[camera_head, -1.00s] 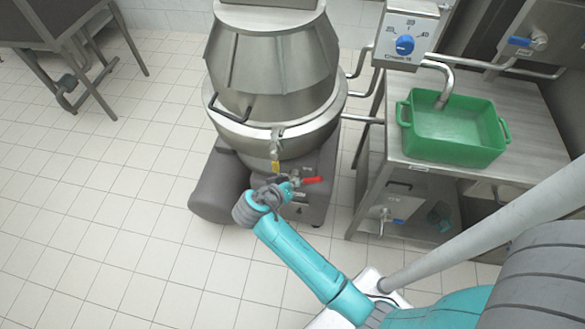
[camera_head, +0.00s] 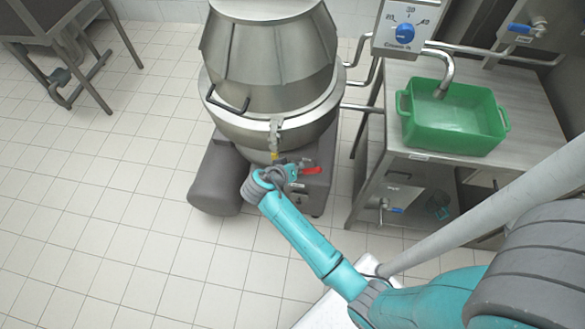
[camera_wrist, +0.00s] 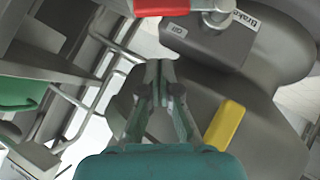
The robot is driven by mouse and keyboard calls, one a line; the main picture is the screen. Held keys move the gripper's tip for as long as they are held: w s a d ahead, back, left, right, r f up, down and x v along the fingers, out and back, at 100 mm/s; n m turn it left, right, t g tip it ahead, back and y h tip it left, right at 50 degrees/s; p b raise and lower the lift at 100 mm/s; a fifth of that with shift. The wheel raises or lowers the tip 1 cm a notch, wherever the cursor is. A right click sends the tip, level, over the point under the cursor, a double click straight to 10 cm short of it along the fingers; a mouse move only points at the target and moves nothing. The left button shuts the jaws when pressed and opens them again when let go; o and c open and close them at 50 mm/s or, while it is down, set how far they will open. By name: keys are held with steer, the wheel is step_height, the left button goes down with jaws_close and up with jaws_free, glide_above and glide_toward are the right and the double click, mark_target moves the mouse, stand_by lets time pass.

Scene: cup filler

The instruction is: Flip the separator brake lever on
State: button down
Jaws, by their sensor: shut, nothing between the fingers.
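The steel separator (camera_head: 268,70) stands in the upper middle of the head view. The red lever (camera_head: 312,171) sits on its grey base, and also shows at the top of the wrist view (camera_wrist: 160,6). Beside it there is a "Brake" label and a smaller label that seems to read "Off". My gripper (camera_wrist: 160,75) is shut and empty in the wrist view. Its fingertips appear below the red lever there, with a visible gap. In the head view my wrist is just left of the lever and hides part of the base.
A yellow tab (camera_wrist: 226,125) is close to the right of my fingers in the wrist view. A green tub (camera_head: 452,117) stands on a steel table (camera_head: 400,72) to the right, with pipes behind. A grey motor housing (camera_head: 214,185) is left of my wrist.

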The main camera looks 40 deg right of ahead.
mark_target(315, 173)
steer(key=shift+s+d+f, duration=0.15)
steer(key=shift+d+f, duration=0.55)
steer(key=shift+f, duration=0.3)
steer(key=shift+s+d+f, duration=0.2)
steer(key=shift+d+f, duration=0.5)
steer(key=shift+f, duration=0.25)
steer(key=shift+s+d+f, duration=0.15)
steer(key=shift+d+f, duration=0.55)
steer(key=shift+f, duration=0.3)
steer(key=shift+s+d, duration=0.1)
steer(key=shift+s, duration=0.05)
steer(key=shift+s+d+f+m+t+y, duration=0.3)
steer(key=shift+s+f+m+t+y, duration=0.15)
steer(key=shift+f+t+y, duration=0.1)
steer(key=shift+s+d+f+m+t+y, duration=0.3)
steer(key=shift+s+f+m+t+y, duration=0.1)
steer(key=shift+f+t+y, duration=0.1)
step_height(315, 173, down, 7)
steer(key=s+m+t+y, duration=0.1)
steer(key=m+t+y, duration=0.1)
steer(key=t, duration=0.1)
steer(key=shift+d, duration=0.45)
steer(key=shift+s+f+t+y, duration=0.15)
steer(key=shift+t+y, duration=0.1)
